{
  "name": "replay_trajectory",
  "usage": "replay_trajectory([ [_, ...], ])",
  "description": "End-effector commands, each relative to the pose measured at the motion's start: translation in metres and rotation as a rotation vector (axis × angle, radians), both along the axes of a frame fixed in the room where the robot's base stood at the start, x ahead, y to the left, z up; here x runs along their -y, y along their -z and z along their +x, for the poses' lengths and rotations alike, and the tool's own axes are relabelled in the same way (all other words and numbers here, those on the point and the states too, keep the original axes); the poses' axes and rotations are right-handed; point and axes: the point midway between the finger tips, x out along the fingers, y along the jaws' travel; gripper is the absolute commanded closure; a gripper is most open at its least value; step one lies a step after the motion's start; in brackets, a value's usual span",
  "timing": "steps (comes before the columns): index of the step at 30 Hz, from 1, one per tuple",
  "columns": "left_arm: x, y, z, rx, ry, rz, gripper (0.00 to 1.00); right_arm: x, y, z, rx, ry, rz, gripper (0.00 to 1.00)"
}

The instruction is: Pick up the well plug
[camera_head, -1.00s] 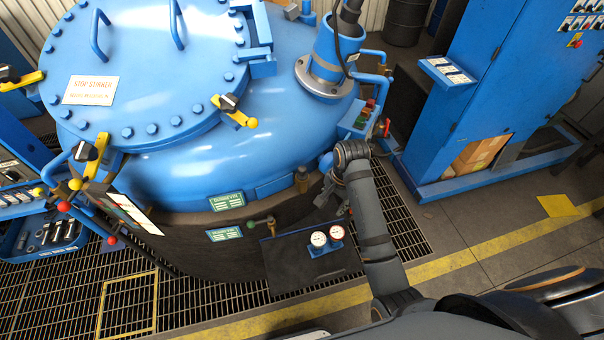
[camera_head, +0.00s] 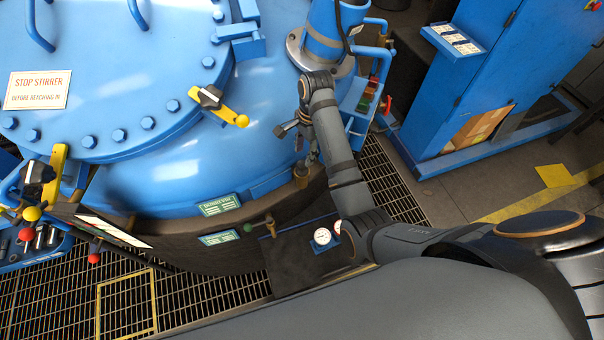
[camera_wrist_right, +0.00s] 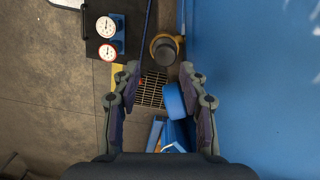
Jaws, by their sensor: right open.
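The well plug looks to be the small dark round cap with a brass-coloured collar (camera_head: 301,176) at the lower edge of the blue vessel in the head view. In the right wrist view the plug (camera_wrist_right: 165,49) stands just beyond the fingertips, centred a little right of the gap between them. My right gripper (camera_head: 299,143) is above the plug in the head view. In the right wrist view the gripper (camera_wrist_right: 160,73) is open with nothing between its fingers. The plug is apart from the fingers. My left gripper is not in view.
The blue vessel wall (camera_wrist_right: 262,90) rises close beside the right gripper. Two gauges (camera_wrist_right: 107,39) sit on a dark panel on the other side. A blue pipe stub (camera_head: 322,35) and valve fittings (camera_head: 366,100) stand near the arm. Floor grating (camera_head: 215,300) lies below.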

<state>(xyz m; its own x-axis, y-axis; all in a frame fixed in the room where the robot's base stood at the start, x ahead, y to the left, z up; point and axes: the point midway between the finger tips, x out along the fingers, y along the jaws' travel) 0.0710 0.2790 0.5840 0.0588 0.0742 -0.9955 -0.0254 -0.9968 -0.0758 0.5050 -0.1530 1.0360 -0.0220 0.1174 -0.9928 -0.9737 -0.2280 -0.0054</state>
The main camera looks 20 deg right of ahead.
Motion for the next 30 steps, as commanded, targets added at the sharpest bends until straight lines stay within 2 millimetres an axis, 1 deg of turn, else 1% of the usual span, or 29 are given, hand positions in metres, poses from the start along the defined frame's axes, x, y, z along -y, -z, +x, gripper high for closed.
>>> replay_trajectory([
  [1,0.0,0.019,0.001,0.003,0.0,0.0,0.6,-0.001,0.019,0.0,0.001,0.0,0.0,0.57],
  [2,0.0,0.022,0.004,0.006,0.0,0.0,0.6,-0.001,0.022,0.0,0.001,0.0,0.0,0.57],
  [4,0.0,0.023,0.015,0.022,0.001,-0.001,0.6,-0.002,0.024,0.0,0.001,0.0,-0.001,0.57],
  [8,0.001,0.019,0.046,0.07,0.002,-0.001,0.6,-0.002,0.022,0.0,0.001,0.0,-0.001,0.57],
  [10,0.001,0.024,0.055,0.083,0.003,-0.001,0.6,-0.002,0.028,0.0,0.001,0.0,-0.001,0.57],
  [13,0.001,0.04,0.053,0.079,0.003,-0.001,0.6,-0.003,0.044,0.001,0.0,-0.001,0.0,0.57],
  [16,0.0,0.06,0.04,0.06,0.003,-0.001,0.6,-0.004,0.062,0.002,0.001,-0.001,0.0,0.57],
  [17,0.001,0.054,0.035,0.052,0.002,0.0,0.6,-0.005,0.061,0.001,-0.001,-0.001,0.0,0.57],
  [18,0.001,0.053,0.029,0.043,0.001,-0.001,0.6,-0.006,0.066,0.001,-0.003,-0.001,0.0,0.57],
  [21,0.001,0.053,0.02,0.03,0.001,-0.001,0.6,-0.007,0.072,0.001,0.001,-0.001,0.0,0.57],
  [26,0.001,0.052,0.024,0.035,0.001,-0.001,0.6,-0.007,0.072,0.001,0.001,-0.001,0.0,0.57],
  [30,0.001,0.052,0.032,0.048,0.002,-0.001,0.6,-0.007,0.072,0.001,0.001,-0.001,0.0,0.76],
])
